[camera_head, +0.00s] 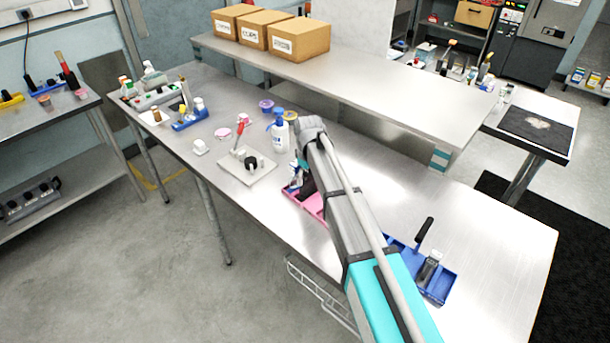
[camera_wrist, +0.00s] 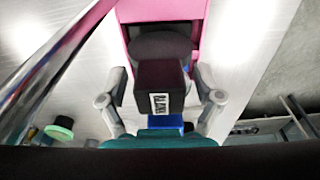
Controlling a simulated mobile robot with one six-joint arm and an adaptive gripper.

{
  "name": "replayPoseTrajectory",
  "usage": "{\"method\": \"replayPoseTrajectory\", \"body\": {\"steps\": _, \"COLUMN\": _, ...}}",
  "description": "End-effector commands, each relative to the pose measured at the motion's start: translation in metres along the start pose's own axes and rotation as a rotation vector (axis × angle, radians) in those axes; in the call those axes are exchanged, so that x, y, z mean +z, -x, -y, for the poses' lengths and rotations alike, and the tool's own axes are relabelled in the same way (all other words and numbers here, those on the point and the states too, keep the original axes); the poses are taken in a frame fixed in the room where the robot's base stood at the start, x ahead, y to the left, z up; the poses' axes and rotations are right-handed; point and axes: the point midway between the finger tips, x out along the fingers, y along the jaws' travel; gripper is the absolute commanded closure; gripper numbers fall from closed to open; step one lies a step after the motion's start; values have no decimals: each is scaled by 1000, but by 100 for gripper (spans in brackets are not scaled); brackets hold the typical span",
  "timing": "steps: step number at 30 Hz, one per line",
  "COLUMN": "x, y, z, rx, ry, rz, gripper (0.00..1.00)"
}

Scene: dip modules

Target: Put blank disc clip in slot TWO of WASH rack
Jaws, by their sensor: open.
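The blank disc clip (camera_wrist: 158,78) is a dark block with a white label reading BLANK and a dark round disc at its far end. In the wrist view it lies between the fingers of my gripper (camera_wrist: 160,100). The fingers are spread to either side, with a gap visible on each side. The clip is over or in a pink tray (camera_wrist: 160,10); I cannot tell if it rests on it. No WASH label or slot number is readable.
A blue tray (camera_head: 446,292) with a black-handled item stands right of my arm. A raised shelf (camera_head: 370,75) runs behind. The table's right end is clear.

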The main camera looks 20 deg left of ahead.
Motion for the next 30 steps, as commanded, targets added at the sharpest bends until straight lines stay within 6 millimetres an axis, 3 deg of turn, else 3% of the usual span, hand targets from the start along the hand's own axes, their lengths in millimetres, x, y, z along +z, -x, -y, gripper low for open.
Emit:
{"method": "replayPoseTrajectory", "body": {"steps": 11, "x": 0, "y": 8, "z": 0, "rx": 0, "ry": -1, "rz": 0, "gripper": 16}}
{"method": "replayPoseTrajectory", "body": {"steps": 30, "x": 0, "y": 58, "z": -1, "rx": 0, "ry": -1, "rz": 0, "gripper": 16}}
